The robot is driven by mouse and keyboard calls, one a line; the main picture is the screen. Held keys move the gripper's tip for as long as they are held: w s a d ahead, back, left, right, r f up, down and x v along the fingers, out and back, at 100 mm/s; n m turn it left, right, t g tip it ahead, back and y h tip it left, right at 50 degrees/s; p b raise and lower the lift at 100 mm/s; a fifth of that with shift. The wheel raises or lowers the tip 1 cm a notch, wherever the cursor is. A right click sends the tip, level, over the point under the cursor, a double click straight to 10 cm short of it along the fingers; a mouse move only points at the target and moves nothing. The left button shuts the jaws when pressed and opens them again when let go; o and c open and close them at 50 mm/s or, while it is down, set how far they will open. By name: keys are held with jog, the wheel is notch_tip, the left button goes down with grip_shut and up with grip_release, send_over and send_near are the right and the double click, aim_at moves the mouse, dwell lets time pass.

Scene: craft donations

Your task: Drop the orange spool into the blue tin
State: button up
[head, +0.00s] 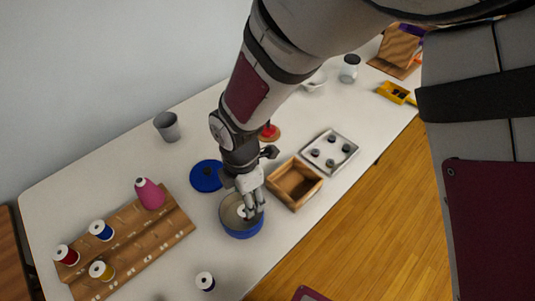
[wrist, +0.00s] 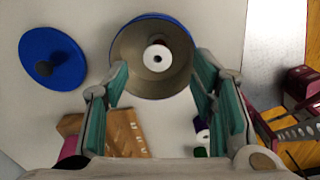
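The blue tin (head: 243,232) stands open on the table below my gripper (head: 253,211). In the wrist view the tin (wrist: 180,22) is at the top, just beyond my fingertips. A spool (wrist: 157,58) lies inside it, showing a white round end with a dark hole; its thread colour is hidden. My gripper (wrist: 160,82) is open, its teal-padded fingers wide apart with nothing held between them.
A blue lid (head: 206,176) lies behind the tin. A wooden box (head: 296,203) is close on its right. A dark spool (head: 205,282) stands in front.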

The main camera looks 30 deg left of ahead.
notch_tip(320, 180, up, 12)
dwell(0.6)
jog(key=w+d+r+m+t, duration=0.1)
jog(key=w+d+r+m, duration=0.3)
jog(key=d, duration=0.4)
jog(key=w+d+r+m, duration=0.1)
jog(key=d+r+m, duration=0.45)
jog(key=d, duration=0.25)
jog(key=w+d+r+m+t, duration=0.1)
jog(key=w+d+r+m, duration=0.3)
jog(key=d, duration=0.3)
jog(key=s+d+r+m+t, duration=0.1)
jog(key=s+d+m, duration=0.4)
jog(key=d+m, duration=0.3)
jog(key=s+d+r+m+t, duration=0.1)
jog(key=s+d+m, duration=0.4)
jog(key=d+m, duration=0.4)
jog(key=shift+s+d+r, duration=0.35)
jog(key=shift+s+d, duration=0.05)
jog(key=shift+d, duration=0.4)
